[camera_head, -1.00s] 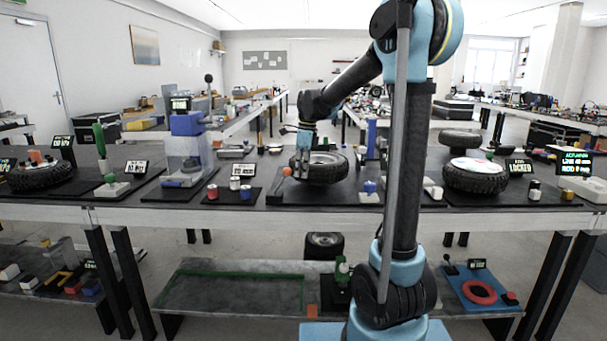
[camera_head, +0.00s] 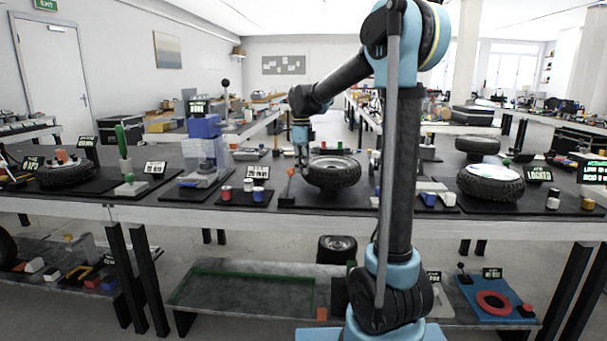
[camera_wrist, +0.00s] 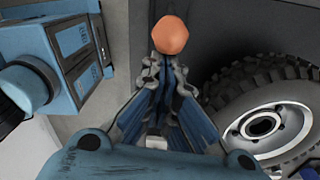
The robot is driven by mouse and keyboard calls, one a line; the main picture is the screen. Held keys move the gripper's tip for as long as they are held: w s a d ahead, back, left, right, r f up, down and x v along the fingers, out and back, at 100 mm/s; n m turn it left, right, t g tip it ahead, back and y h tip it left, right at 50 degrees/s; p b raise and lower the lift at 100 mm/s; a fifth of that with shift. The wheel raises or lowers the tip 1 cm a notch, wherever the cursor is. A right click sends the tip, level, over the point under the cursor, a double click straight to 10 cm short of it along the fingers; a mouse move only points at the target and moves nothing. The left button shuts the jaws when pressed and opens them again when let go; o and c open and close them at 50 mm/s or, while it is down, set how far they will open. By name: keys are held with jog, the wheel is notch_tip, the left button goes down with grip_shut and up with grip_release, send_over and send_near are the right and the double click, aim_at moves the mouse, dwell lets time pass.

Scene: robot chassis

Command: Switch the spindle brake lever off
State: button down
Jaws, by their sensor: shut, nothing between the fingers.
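The brake lever (camera_head: 289,185) stands on the dark mat just left of the wheel, with an orange ball knob and a thin shaft. The shaft is close to upright, leaning slightly right. My gripper (camera_head: 301,168) is shut and empty, pointing down beside the knob on its right. In the wrist view the orange knob (camera_wrist: 170,34) lies right at the tips of my closed gripper (camera_wrist: 166,58). I cannot tell whether they touch. The lever's shaft and base are hidden in the wrist view.
A wheel with a black tyre (camera_head: 333,173) lies right of the lever; it fills the right of the wrist view (camera_wrist: 262,122). Left are a small display (camera_head: 256,172), red and blue cans (camera_head: 258,194) and a blue press-like machine (camera_head: 204,150).

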aim_at(288, 170)
jog(key=a+r, duration=0.1)
jog(key=a, duration=0.5)
jog(key=shift+w+r, duration=0.2)
jog(key=shift+w, duration=0.1)
jog(key=shift+d+r, duration=0.1)
jog(key=shift+r, duration=0.15)
jog(key=shift+r, duration=0.55)
jog(key=shift+d+r, duration=0.1)
jog(key=shift+d, duration=0.15)
jog(key=a+r, duration=0.3)
jog(key=r, duration=0.5)
jog(key=shift+w+a+r, duration=0.2)
jog(key=shift+a+r, duration=0.1)
jog(key=shift+a, duration=0.1)
